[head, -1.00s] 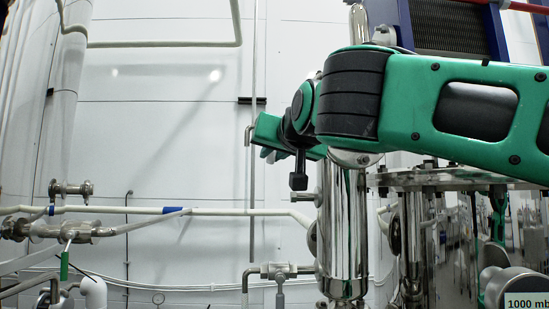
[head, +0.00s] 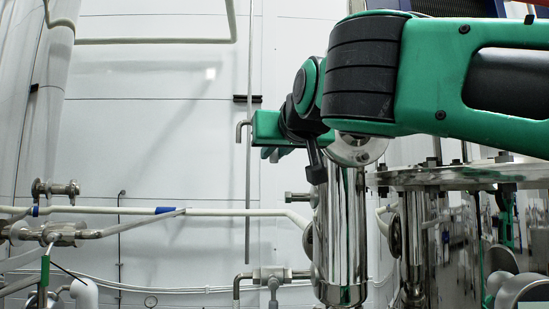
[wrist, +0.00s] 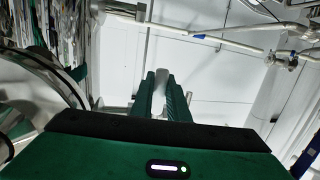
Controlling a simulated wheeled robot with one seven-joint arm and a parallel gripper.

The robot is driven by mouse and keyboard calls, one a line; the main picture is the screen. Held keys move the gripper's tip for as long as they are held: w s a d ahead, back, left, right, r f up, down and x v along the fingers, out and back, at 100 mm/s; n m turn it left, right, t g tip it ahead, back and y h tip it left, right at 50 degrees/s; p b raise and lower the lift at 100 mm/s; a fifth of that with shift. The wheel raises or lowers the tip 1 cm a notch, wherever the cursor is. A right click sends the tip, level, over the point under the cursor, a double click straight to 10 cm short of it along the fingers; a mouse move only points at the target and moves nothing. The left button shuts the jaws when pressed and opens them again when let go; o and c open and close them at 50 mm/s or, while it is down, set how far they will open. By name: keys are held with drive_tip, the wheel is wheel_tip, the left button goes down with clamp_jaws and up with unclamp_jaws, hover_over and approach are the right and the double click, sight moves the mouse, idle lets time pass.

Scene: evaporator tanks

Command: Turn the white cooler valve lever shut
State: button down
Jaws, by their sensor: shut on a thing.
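In the wrist view, my gripper (wrist: 161,82) has its two green fingers close together on a narrow pale piece (wrist: 161,92). This looks like the white valve lever, with most of it hidden between the fingers. In the head view, the end of my gripper (head: 268,136) shows left of the polished steel cylinder. The lever cannot be made out there, as my wrist and the green hand block the view.
The polished cylinder (head: 341,235) stands just below and right of my wrist. A steel tank lid (head: 460,176) lies to the right. A thin vertical pipe (head: 249,190) runs behind my gripper. Another valve with a green handle (head: 45,268) is at the far left.

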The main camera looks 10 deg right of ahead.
drive_tip(key=shift+d, duration=0.1)
drive_tip(key=c, duration=1.7)
unclamp_jaws()
drive_tip(key=shift+s, duration=0.1)
drive_tip(key=s, duration=0.3)
drive_tip(key=s+d+r, duration=0.1)
drive_tip(key=s, duration=0.6)
drive_tip(key=shift+s+d+r, duration=0.15)
drive_tip(key=shift+r, duration=0.05)
